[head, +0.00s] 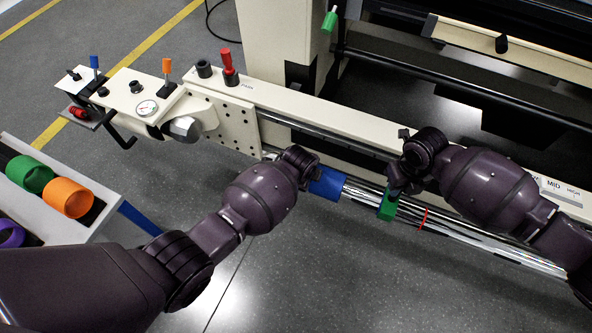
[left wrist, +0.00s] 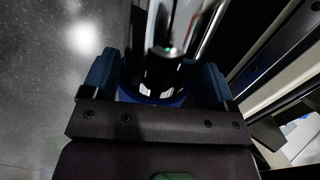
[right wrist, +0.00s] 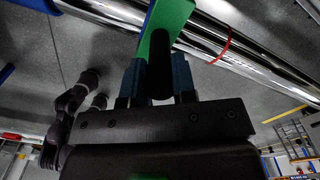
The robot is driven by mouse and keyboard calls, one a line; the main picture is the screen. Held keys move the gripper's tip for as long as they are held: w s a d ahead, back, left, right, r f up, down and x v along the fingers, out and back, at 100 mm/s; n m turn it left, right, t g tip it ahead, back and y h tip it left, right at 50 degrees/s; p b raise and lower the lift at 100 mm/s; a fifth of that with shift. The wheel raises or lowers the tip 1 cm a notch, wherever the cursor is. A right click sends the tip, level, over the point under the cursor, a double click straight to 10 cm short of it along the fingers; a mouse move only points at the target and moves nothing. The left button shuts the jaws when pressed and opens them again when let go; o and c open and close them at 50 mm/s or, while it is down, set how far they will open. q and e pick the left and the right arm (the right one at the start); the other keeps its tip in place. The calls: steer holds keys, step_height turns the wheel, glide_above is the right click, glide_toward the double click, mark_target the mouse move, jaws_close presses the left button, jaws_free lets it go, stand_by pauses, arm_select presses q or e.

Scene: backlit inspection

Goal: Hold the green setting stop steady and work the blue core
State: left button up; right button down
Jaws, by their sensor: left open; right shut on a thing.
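The blue core (head: 327,184) is a blue sleeve on the shiny bar (head: 365,195). My left gripper (head: 311,171) is at its left end; in the left wrist view its two fingers stand apart on either side of the blue core (left wrist: 150,98), with a dark part between them. Contact cannot be told. The green setting stop (head: 387,207) sits on the bar to the right of the core. My right gripper (head: 398,188) is above it, shut on the stop's black handle, which shows between the fingers in the right wrist view (right wrist: 160,66).
A red ring (head: 423,219) marks the bar right of the stop. A cream machine bed (head: 330,118) runs behind, with a gauge head (head: 147,107) at left. A rack with a green cup (head: 30,174) and an orange cup (head: 68,197) stands at lower left. Floor in front is clear.

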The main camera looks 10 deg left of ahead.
mark_target(343, 188)
arm_select(q)
steer(key=shift+s+d+f, duration=0.1)
steer(key=shift+s+d, duration=0.45)
steer(key=shift+d, duration=1.25)
steer(key=shift+s+d+r, duration=0.1)
steer(key=shift+s+d, duration=0.4)
steer(key=shift+d, duration=1.3)
steer(key=shift+s+d+f, duration=0.1)
steer(key=shift+s+d, duration=0.45)
steer(key=shift+d, duration=1.25)
steer(key=shift+a, duration=0.15)
stand_by(0.4)
steer(key=shift+w+a, duration=0.25)
steer(key=shift+a, duration=0.35)
steer(key=shift+v, duration=4.5)
